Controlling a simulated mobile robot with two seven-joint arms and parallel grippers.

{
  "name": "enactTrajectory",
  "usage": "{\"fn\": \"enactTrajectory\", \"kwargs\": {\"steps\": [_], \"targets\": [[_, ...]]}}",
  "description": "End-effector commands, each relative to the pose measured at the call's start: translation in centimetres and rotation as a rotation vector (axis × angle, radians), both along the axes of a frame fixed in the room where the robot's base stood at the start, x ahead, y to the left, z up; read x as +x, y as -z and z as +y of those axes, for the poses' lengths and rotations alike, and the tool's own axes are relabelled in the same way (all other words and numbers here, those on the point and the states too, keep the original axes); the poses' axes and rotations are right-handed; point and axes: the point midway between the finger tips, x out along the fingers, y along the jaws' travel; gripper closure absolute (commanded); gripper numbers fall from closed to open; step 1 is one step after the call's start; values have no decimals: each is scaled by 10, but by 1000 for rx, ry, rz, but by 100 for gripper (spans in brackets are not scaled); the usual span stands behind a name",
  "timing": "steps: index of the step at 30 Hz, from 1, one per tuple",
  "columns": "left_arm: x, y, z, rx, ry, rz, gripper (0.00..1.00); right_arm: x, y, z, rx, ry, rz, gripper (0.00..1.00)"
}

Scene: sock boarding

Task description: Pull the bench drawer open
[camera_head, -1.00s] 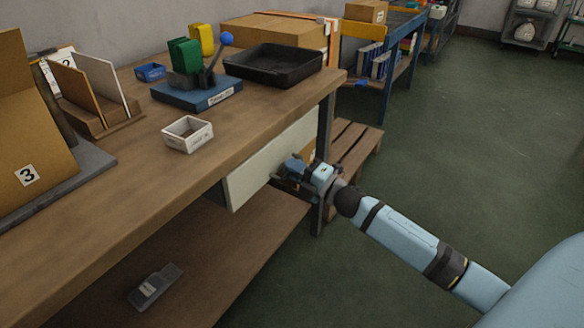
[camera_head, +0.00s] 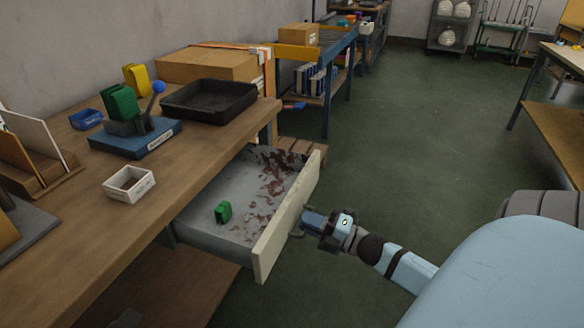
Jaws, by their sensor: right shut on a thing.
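The bench drawer (camera_head: 288,218) is pulled well out from under the wooden bench top (camera_head: 190,172). Its pale front panel faces right, and its grey inside shows reddish-brown patches. A small green block (camera_head: 223,211) lies in it. My right gripper (camera_head: 304,222) is at the outer face of the drawer front, shut on the drawer handle, which is mostly hidden by the fingers. My left gripper is not in view.
On the bench top stand a black tray (camera_head: 210,100), a white box (camera_head: 129,185), a blue-based fixture (camera_head: 136,138) with green blocks, and a cardboard box (camera_head: 208,66). Open green floor (camera_head: 420,130) lies right of the drawer.

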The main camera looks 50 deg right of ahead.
Motion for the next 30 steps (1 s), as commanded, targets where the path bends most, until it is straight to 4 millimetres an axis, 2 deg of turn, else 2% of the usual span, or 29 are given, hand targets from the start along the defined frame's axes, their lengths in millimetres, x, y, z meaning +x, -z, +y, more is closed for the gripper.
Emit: {"fn": "enactTrajectory", "kwargs": {"steps": [6, 17, 18, 20, 30], "targets": [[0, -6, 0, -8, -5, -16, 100, -11, 0, -4, 1, 0, 0, 100], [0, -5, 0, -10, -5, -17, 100, -11, 0, -4, 1, -1, -1, 100], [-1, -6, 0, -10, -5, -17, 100, -11, 0, -4, 1, -1, -1, 81], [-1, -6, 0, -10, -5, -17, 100, -11, 0, -4, 1, -1, -1, 67], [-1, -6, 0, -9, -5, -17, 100, -14, 1, -5, 1, 0, 0, 66]]}}
